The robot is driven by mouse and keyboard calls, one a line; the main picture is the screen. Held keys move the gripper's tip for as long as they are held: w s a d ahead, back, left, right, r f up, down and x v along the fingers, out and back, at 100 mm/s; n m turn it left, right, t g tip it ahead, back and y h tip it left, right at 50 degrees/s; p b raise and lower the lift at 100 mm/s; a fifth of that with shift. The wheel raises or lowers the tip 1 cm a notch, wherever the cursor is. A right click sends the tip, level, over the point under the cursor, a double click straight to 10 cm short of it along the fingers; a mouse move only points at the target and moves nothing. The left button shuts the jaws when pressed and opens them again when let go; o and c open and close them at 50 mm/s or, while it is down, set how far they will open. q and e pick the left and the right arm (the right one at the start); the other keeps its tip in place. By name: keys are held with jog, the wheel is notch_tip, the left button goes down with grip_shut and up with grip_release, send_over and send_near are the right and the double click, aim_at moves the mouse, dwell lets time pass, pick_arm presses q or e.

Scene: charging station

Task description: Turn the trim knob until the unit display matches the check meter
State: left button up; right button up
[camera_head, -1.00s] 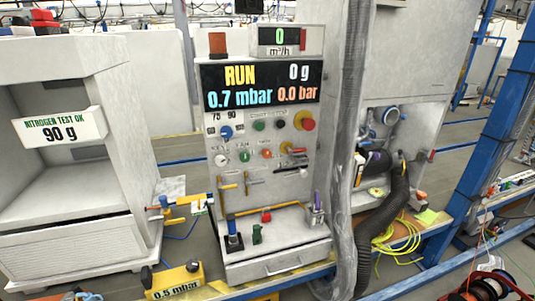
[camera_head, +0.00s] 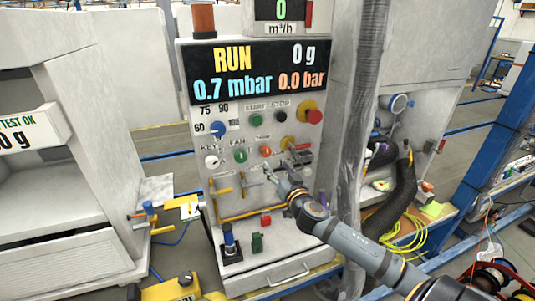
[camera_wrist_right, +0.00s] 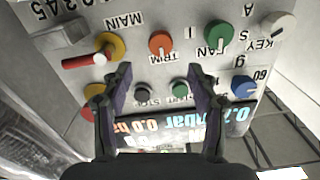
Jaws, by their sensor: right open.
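The unit display (camera_head: 258,75) reads RUN, 0 g, 0.7 mbar and 0.0 bar. The orange trim knob (camera_head: 265,151) is on the panel below it, between the green fan knob and the yellow-and-red main switch. The yellow check meter (camera_head: 172,290) is cut off at the bottom edge, with its reading out of view. My right gripper (camera_head: 276,175) is just below the trim knob in the head view. In the right wrist view the gripper (camera_wrist_right: 160,72) is open and empty, with the trim knob (camera_wrist_right: 160,43) beyond and between its fingertips, apart from them. My left gripper is not in view.
The green fan knob (camera_head: 240,156), white key switch (camera_head: 212,161) and red-handled main switch (camera_head: 298,146) flank the trim knob. Yellow valve handles (camera_head: 222,190) project below. A grey hose (camera_head: 356,150) runs down the right side of the panel.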

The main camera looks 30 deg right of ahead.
aim_at(267, 154)
jog(key=p+x, duration=0.3)
jog(key=x, duration=0.6)
jog(key=shift+w+a, duration=0.1)
jog(key=shift+w, duration=0.05)
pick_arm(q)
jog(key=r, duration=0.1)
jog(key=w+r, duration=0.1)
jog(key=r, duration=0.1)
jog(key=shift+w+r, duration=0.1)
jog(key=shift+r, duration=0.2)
pick_arm(e)
jog(key=shift+w+f, duration=0.15)
jog(key=shift+w, duration=0.05)
jog(key=c, duration=1.2)
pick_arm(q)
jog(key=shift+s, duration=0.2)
pick_arm(e)
jog(key=shift+o, duration=0.2)
